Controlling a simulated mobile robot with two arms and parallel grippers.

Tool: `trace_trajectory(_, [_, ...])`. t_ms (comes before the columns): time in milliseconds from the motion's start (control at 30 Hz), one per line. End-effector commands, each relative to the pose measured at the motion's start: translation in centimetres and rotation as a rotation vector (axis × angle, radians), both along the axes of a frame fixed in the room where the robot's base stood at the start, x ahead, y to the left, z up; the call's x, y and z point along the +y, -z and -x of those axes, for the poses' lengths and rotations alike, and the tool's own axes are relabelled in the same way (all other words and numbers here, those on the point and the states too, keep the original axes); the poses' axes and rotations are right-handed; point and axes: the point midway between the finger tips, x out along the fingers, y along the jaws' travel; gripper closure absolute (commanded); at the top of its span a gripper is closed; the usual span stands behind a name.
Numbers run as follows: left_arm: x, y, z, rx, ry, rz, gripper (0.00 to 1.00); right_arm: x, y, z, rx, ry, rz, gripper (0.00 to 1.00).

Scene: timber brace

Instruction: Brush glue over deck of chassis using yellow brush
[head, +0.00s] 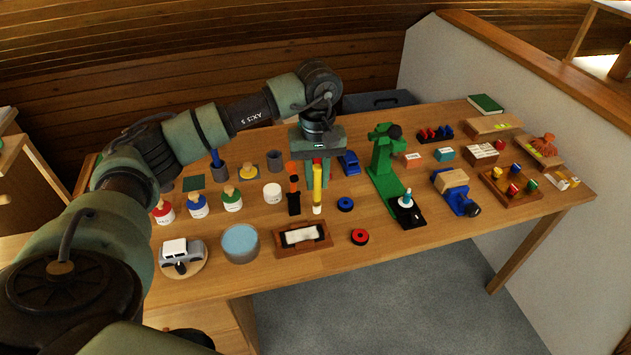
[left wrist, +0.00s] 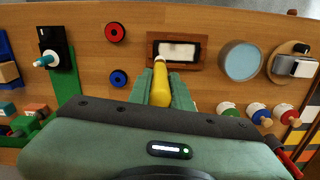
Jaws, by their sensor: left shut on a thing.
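My left gripper (head: 318,180) is shut on the yellow brush (head: 317,190), which points down with a pale lower end. In the left wrist view the yellow brush (left wrist: 160,90) sits between the green fingers, its tip close to the tray. I cannot tell if it touches the table. A grey and white toy car (head: 176,252) stands on a round wooden board at the front left. A wooden block (head: 452,180) sits in a blue vise at the right. I cannot tell for sure which is the chassis. My right gripper is not in view.
A wooden tray with a white pad (head: 320,244) and a blue-topped round tub (head: 240,243) stand at the front. An orange brush (head: 293,184) stands left of the gripper. Bottles with red, blue and green labels stand left. A green press (head: 383,165) stands right.

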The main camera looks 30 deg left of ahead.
Motion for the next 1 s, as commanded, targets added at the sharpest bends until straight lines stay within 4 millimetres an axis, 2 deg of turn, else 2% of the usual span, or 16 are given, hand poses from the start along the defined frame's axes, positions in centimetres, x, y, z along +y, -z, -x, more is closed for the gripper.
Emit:
trace_trajectory(533, [0.0, 5.9, 0.0, 0.001, -0.001, -0.001, 1.0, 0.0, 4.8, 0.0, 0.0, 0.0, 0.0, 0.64])
trace_trajectory(700, [0.0, 6.5, 0.0, 0.0, -0.001, 0.0, 1.0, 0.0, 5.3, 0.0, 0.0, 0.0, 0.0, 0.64])
trace_trajectory(1000, [0.0, 6.4, 0.0, 0.0, -0.001, 0.0, 1.0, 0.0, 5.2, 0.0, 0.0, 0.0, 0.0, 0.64])
